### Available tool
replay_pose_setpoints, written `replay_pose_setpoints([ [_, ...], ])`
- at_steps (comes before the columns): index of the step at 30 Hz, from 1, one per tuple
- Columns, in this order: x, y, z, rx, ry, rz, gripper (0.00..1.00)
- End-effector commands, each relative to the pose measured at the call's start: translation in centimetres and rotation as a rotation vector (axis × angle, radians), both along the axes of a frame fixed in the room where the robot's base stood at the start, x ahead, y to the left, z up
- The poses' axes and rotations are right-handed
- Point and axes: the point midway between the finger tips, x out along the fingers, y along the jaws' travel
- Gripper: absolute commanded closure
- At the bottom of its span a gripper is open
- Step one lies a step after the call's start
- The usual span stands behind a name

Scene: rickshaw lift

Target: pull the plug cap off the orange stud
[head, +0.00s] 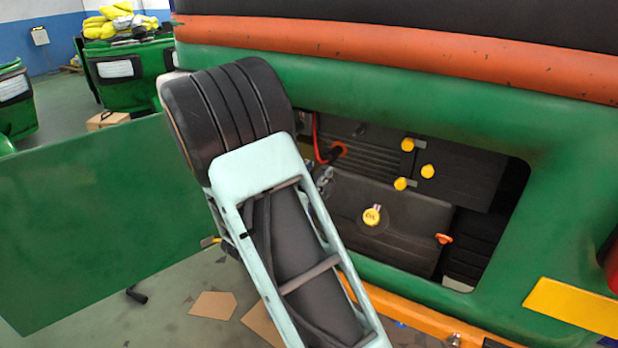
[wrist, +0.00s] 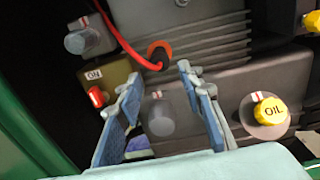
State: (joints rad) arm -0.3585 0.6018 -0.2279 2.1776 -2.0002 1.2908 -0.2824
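In the head view the cap (head: 331,155) shows just above my fingertips, inside the green vehicle's open bay. My gripper (wrist: 158,78) is open and empty, its two blue-padded fingers spread below the cap in the picture and apart from it. In the head view only a fingertip part of my gripper (head: 325,177) shows; my arm hides the rest.
A yellow OIL cap (wrist: 270,117) is right of my fingers. A red switch (wrist: 97,97) marked ON is left, and a grey round knob (wrist: 160,120) shows between the fingers. The green bay frame (head: 545,200) and open green panel (head: 90,220) bound the space.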

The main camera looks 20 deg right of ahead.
Motion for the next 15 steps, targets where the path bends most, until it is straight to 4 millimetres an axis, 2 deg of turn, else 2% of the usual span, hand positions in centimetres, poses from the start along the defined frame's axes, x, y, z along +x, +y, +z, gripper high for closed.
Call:
replay_pose_setpoints([
  [6, 1.9, -2.6, -0.1, 0.001, -0.001, -0.002, 0.65],
  [15, 3.8, -4.9, -0.1, 0.003, -0.002, -0.001, 0.65],
])
